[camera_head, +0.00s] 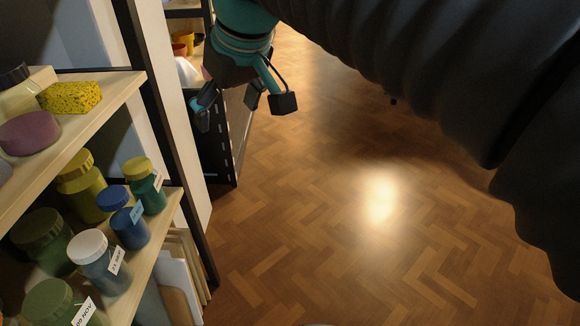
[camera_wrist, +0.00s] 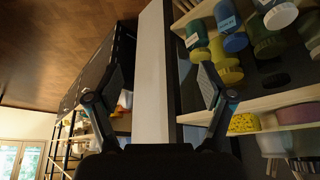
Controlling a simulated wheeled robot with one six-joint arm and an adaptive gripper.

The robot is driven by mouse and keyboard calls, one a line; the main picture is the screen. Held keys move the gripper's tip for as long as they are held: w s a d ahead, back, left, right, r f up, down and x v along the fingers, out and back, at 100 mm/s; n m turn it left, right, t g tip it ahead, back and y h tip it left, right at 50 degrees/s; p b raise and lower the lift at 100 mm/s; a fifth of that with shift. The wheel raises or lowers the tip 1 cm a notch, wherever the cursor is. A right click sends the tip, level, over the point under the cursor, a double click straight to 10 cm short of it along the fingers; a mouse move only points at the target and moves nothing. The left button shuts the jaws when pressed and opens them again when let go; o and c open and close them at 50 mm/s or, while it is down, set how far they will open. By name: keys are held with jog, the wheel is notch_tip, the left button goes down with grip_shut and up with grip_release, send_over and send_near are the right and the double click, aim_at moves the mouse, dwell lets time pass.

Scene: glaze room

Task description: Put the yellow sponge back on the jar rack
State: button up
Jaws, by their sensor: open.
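The yellow sponge (camera_head: 70,97), speckled with dark pores, lies on the upper board of the wooden jar rack (camera_head: 118,91) at the left. It also shows in the wrist view (camera_wrist: 244,123), beyond the right finger. Several lidded jars stand on the board below, among them a blue one (camera_head: 128,222). My gripper (camera_head: 231,103) hangs to the right of the rack, apart from the sponge. In the wrist view, the gripper (camera_wrist: 158,95) has its fingers spread with nothing held between them.
A mauve rounded block (camera_head: 30,133) and a pale block (camera_head: 24,93) sit beside the sponge. A dark upright post (camera_head: 165,110) edges the rack. A dark-sided unit (camera_head: 213,158) stands behind my gripper. The parquet floor (camera_head: 340,240) at right is clear.

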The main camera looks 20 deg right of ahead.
jog(key=s+d+f+m, duration=0.1)
jog(key=s+d+f, duration=0.1)
jog(key=f, duration=0.4)
jog(key=s+d+f+m+h, duration=0.1)
jog(key=s+d+f+m, duration=0.1)
jog(key=s+f, duration=0.3)
jog(key=s+d+f+m+t+h, duration=0.1)
jog(key=s+d+f, duration=0.3)
jog(key=f, duration=0.2)
jog(key=shift+f+m, duration=0.3)
jog(key=shift+f, duration=0.05)
jog(key=shift+s, duration=0.1)
